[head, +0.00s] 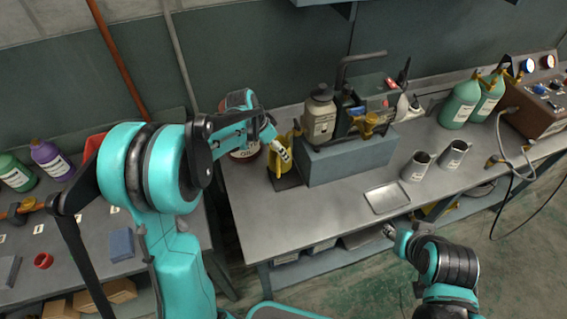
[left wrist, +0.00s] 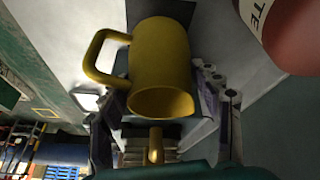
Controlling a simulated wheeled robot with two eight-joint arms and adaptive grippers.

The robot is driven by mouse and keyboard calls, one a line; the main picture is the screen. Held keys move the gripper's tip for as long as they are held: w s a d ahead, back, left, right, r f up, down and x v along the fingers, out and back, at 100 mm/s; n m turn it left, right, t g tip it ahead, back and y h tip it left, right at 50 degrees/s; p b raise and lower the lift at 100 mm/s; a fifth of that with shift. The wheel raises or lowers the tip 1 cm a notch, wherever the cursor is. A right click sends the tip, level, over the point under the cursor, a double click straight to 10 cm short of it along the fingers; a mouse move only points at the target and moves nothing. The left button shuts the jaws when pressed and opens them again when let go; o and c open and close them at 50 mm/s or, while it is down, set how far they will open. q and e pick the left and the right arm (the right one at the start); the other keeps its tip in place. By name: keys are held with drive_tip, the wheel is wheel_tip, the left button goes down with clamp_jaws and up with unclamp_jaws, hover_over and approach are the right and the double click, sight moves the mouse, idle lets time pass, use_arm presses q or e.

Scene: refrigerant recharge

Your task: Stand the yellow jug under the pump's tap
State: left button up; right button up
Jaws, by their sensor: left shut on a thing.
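The yellow jug (head: 289,168) stands at the left end of the grey block (head: 345,160), over a dark pad (head: 285,184) on the bench. My left gripper (head: 281,150) is shut on the jug and covers part of it. The left wrist view shows the jug (left wrist: 160,65) between the fingers, its handle to the left and its mouth toward me. The pump (head: 350,105) sits on the block, with a brass fitting (head: 370,122) on its front; I cannot tell whether this is the tap. My right gripper (head: 390,231) is low by the bench's front edge; its jaws are too small to read.
A red oil container (head: 245,150) is partly behind my left arm. A metal tray (head: 387,198) and two metal cups (head: 416,167) are to the right. Green bottles (head: 461,103) stand farther right.

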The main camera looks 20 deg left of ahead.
use_arm(q)
drive_tip(key=shift+w+d+f+b, duration=0.35)
drive_tip(key=shift+w+d+f, duration=0.25)
drive_tip(key=shift+d, duration=0.25)
drive_tip(key=shift+s+a+f+b, duration=0.1)
drive_tip(key=shift+f+b, duration=0.2)
drive_tip(key=shift+f, duration=0.65)
drive_tip(key=f+b, duration=0.2)
drive_tip(key=f, duration=0.2)
drive_tip(key=shift+d+f, duration=0.1)
drive_tip(key=shift+d, duration=0.1)
drive_tip(key=o, duration=1.2)
